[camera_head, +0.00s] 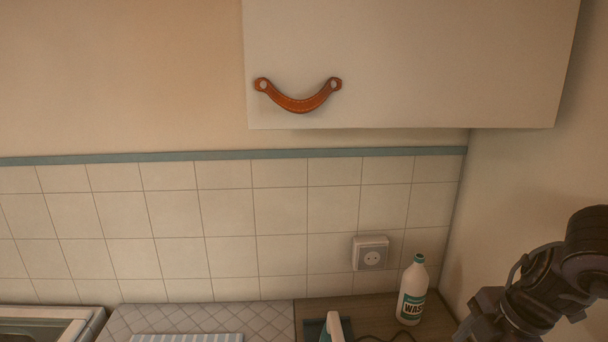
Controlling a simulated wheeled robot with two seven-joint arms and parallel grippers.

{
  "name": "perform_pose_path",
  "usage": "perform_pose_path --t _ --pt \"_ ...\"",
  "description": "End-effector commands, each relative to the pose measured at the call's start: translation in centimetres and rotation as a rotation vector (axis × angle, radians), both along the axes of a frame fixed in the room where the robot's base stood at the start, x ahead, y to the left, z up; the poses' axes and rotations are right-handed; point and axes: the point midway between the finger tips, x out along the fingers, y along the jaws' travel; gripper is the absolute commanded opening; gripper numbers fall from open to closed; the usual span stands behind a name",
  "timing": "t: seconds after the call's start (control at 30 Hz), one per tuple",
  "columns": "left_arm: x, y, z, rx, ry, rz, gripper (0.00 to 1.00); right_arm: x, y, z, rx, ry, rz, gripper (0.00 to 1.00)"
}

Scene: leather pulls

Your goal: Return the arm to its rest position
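My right arm (545,285) shows at the lower right as dark, jointed links that run down and left out of the bottom edge. No gripper fingers can be made out on it. My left arm and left gripper are not in view. A white wall cabinet (430,60) hangs at the top right. Its brown leather pull (298,103) sags between two round fixings near the lower left corner, and nothing touches it. The cabinet front looks closed.
A white bottle (412,292) with a teal label stands on the counter, left of my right arm. An iron (334,328), a striped cloth (187,338) and a sink or hob edge (88,322) line the bottom. A socket (370,254) is on the tiles. The space before the cabinet is clear.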

Motion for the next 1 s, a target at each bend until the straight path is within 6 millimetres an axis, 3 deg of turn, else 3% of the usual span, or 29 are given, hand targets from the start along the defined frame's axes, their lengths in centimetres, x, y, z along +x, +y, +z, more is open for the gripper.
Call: perform_pose_path --t 0.27,0.57,0.77,1.0 --pt "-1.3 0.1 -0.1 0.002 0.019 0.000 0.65 2.2 0.1 -5.1 0.198 -0.258 -0.096 0.59" --pt "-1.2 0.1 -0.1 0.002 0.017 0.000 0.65 2.8 0.2 -9.8 0.327 -0.510 -0.447 0.59" --pt "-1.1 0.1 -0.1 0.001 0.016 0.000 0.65 0.8 0.1 -12.9 0.333 -0.530 -0.782 0.59" --pt "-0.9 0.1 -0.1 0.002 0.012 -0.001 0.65 -4.4 1.7 -16.5 0.292 -0.349 -1.172 0.59"
